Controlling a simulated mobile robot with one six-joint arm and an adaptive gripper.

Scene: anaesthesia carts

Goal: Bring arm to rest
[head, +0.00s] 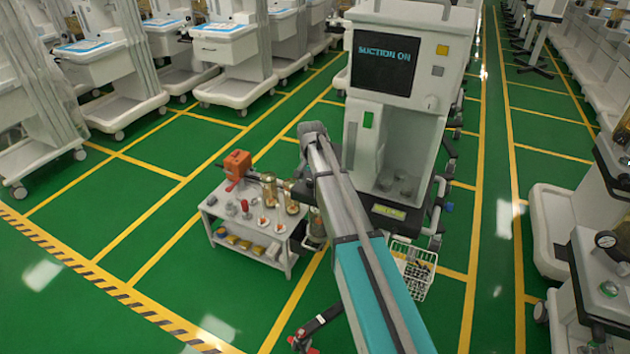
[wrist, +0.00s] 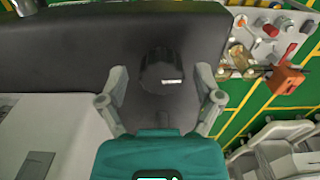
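My arm (head: 365,270) reaches up and forward from the bottom of the head view, in front of the white suction machine (head: 430,110). My gripper is hidden from the head camera. In the wrist view my gripper (wrist: 161,85) has its two grey fingers spread wide apart. Nothing is held between them. A black round knob or cap (wrist: 163,72) on a dark surface (wrist: 90,40) shows between and beyond the fingers; the gap to it cannot be told.
The machine's screen (head: 384,64) reads "SUCTION ON". Left of my arm stands a low white cart (head: 250,252) with an orange box (head: 237,164), brass cylinders and small items. A white wire basket (head: 412,270) is right of my arm. Green floor is open at the left.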

